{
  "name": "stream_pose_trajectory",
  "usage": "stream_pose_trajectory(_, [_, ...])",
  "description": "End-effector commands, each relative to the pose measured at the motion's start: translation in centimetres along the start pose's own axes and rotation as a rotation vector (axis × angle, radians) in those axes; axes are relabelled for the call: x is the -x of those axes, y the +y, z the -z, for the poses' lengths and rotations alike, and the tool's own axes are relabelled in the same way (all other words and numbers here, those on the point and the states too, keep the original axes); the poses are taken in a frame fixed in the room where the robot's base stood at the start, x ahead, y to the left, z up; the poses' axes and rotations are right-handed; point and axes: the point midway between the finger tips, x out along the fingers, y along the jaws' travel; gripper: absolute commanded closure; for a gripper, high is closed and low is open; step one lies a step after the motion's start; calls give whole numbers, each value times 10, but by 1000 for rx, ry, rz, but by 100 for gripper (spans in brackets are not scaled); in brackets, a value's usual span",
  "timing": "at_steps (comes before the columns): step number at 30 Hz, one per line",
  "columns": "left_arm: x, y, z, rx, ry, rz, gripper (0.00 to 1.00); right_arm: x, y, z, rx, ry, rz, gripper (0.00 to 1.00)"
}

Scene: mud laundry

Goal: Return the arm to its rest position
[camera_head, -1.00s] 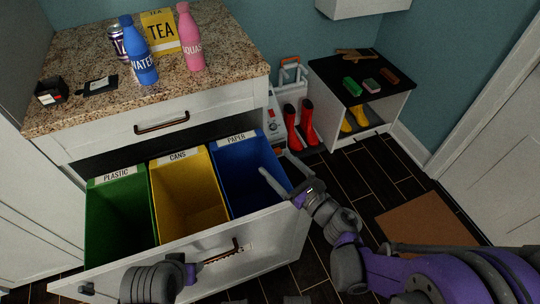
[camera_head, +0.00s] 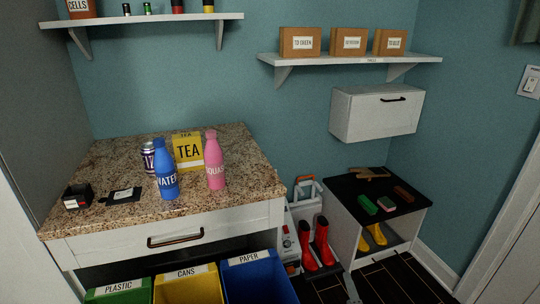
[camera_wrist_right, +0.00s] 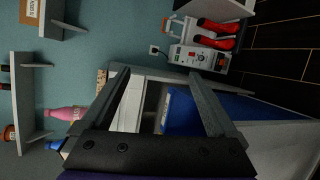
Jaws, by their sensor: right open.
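My right gripper (camera_wrist_right: 160,75) is open in the right wrist view, with its two grey fingers apart and nothing between them. In the head view only a grey fingertip of the right gripper (camera_head: 351,287) shows at the bottom edge, in front of the small cabinet. The rest of my right arm is out of frame there. My left gripper is not in view.
The granite counter (camera_head: 110,215) holds a blue bottle (camera_head: 166,172), a pink bottle (camera_head: 214,165) and a tea box (camera_head: 187,150). Red boots (camera_head: 322,243) stand by the shoe cabinet (camera_head: 345,228).

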Motion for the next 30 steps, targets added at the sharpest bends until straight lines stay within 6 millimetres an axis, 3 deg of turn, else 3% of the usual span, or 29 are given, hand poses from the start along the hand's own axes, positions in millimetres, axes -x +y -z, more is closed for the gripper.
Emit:
stream_pose_trajectory(3, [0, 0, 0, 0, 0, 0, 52, 37, -42, -16, -518, -129, 238, 6])
stream_pose_trajectory(5, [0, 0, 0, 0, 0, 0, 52, 58, -63, -15, -745, -198, 345, 6])
stream_pose_trajectory(9, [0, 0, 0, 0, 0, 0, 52, 108, -103, 0, -1170, -361, 563, 6])
stream_pose_trajectory(15, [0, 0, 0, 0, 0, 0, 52, 182, -140, 38, -1616, -617, 843, 6])
stream_pose_trajectory(18, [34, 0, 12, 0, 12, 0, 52, 190, -105, 29, -1617, -607, 827, 6])
stream_pose_trajectory(23, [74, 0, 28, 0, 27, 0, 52, 201, -65, 20, -1619, -595, 812, 6])
stream_pose_trajectory(30, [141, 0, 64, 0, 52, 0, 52, 213, 9, 4, -1625, -576, 790, 6])
